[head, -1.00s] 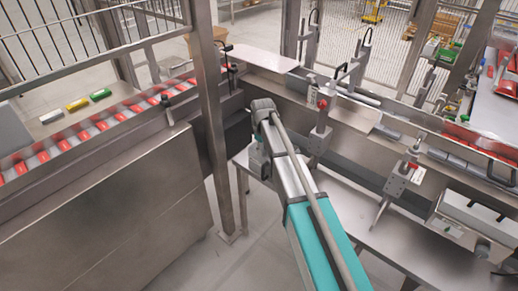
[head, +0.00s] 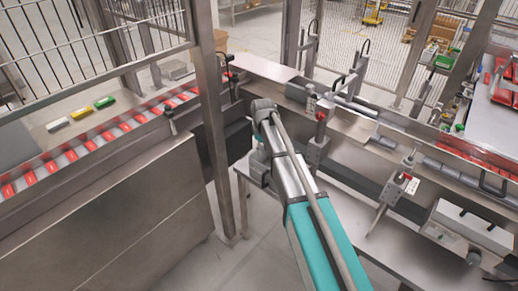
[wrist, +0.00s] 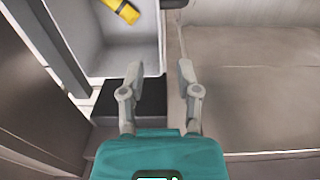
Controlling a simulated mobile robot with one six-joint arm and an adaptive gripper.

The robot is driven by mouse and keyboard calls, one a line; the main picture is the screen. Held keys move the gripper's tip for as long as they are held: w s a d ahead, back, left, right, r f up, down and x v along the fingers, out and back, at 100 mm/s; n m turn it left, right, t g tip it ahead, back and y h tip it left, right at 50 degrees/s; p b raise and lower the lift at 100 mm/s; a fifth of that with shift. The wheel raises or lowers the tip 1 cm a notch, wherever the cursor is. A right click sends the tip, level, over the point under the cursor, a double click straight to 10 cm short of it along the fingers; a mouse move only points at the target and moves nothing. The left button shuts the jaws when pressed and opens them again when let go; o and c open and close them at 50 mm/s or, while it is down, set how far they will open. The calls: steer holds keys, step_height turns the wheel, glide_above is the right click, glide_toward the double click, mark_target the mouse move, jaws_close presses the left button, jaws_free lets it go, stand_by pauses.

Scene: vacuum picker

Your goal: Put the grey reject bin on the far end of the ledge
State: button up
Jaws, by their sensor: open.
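In the wrist view a light grey bin (wrist: 154,55) stands at the upper left with a yellow pack (wrist: 121,9) inside; its top is cut off by the frame. My gripper (wrist: 159,76) is open and empty. Its left fingertip overlaps the bin's near side in the picture, and its right fingertip lies beyond the bin's right wall. I cannot tell whether either touches. In the head view my arm hides the fingers and the bin. I cannot tell for sure which surface is the ledge.
A steel post (head: 211,120) stands close left of my arm. Left of it runs a conveyor with red packs (head: 100,139). A steel table (head: 400,243) and machine with upright red-knobbed brackets (head: 318,140) lie to the right. A dark block (wrist: 140,95) sits below the bin in the wrist view.

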stand_by(0.4)
steer(key=shift+d, duration=0.1)
steer(key=s+d+m, duration=0.5)
steer(key=s+d, duration=0.4)
steer(key=s, duration=0.3)
steer(key=s+d+m, duration=0.5)
steer(key=s+d, duration=0.5)
steer(key=s, duration=0.2)
